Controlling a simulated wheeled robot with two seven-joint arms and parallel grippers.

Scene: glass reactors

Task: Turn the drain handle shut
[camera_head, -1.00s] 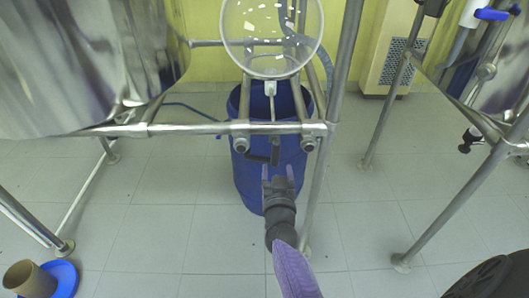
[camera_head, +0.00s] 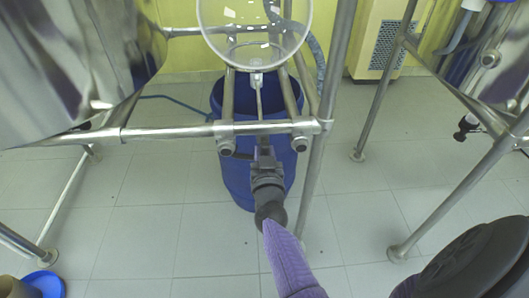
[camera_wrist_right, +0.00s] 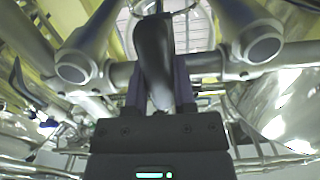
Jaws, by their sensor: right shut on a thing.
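The drain handle (camera_wrist_right: 153,50) is a black lever. In the right wrist view it stands between the two fingers of my right gripper (camera_wrist_right: 158,88), which is shut on it. In the head view my right gripper (camera_head: 265,154) reaches up from below to the drain under the glass reactor vessel (camera_head: 254,35), just below the front metal bar. There the gripper hides most of the handle. My left gripper is not in view.
A blue drum (camera_head: 236,182) stands on the tiled floor behind my gripper. The metal frame bar (camera_head: 175,132) crosses just above it, and a frame post (camera_head: 322,150) stands close to the right. A blue dish (camera_head: 45,284) lies at lower left.

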